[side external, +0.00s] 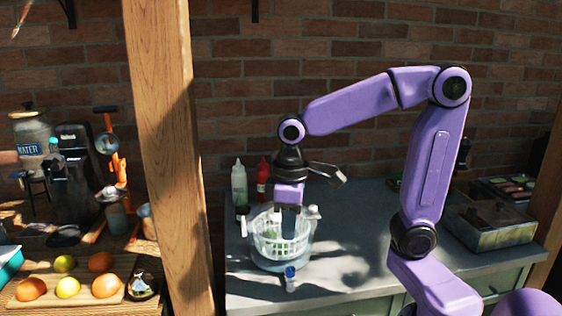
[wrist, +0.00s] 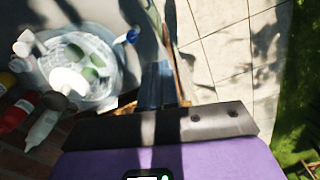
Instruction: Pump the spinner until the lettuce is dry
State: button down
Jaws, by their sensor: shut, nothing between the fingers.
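The salad spinner (side external: 268,258) stands on the grey counter, a clear bowl with a white slatted basket and some green showing inside, likely lettuce. In the wrist view the spinner (wrist: 110,85) is at the left, with a white round part near its middle; I cannot tell if this is the pump knob. My gripper (side external: 289,232) points down at the spinner in the side view, its dark fingers overlapping the basket. In the wrist view my gripper (wrist: 158,68) is shut and empty, with the spinner to its left. Contact is not clear.
A small blue-capped bottle (side external: 290,280) stands close in front of the spinner. A pale bottle (side external: 239,186) and a red bottle (side external: 262,181) stand behind it. A wooden post (side external: 165,130) rises at the left.

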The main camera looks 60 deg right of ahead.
jog(key=w+d+r+m, duration=0.2)
jog(key=w+d, duration=0.2)
jog(key=w+d+r+m, duration=0.2)
jog(key=w+d+m, duration=0.1)
jog(key=w+d, duration=0.1)
jog(key=w+d+r+m, duration=0.2)
jog(key=w+d+m, duration=0.1)
jog(key=d, duration=0.3)
jog(key=shift+w+d+r, duration=0.2)
jog(key=shift+w+r, duration=0.1)
jog(key=shift+w, duration=0.35)
jog(key=shift+d+f, duration=0.15)
jog(key=shift+f, duration=2.75)
jog(key=shift+f, duration=0.15)
